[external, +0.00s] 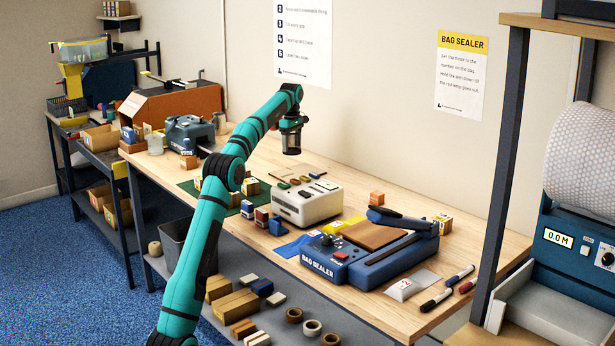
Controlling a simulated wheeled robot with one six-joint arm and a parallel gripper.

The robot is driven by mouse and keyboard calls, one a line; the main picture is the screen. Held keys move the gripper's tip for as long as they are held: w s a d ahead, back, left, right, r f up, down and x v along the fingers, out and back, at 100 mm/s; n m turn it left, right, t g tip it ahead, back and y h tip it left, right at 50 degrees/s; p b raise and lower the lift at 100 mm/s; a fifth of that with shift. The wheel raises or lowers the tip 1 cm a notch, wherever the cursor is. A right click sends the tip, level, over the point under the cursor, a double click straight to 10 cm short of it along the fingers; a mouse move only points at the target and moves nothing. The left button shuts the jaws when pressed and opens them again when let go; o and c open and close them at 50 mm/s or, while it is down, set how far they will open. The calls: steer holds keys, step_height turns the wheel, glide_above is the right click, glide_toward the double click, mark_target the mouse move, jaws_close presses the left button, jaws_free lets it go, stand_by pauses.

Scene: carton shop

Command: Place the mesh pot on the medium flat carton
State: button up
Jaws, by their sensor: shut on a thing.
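My gripper (291,125) is high over the bench, behind the white box-shaped machine, pointing down. It is shut on a dark cylindrical thing, which looks like the mesh pot (292,144). The pot hangs upright in the air, clear of the bench top. The fingers are small and dark here, so their exact grip on the pot is hard to see. A flat brown piece (371,235), which may be the medium flat carton, lies at the blue bag sealer. I cannot tell its size class for sure.
The bag sealer (345,262) has a raised dark arm. The white machine (305,202) stands left of it, with small boxes nearby. Markers (461,277) lie at the front right. Bare wood (345,185) shows behind the machines. A shelf post (505,150) rises at right.

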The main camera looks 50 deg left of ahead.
steer(key=shift+f, duration=4.6)
steer(key=shift+f, duration=0.15)
steer(key=o, duration=1)
step_height(320, 180, up, 12)
steer(key=shift+r, duration=0.1)
steer(key=shift+r, duration=0.1)
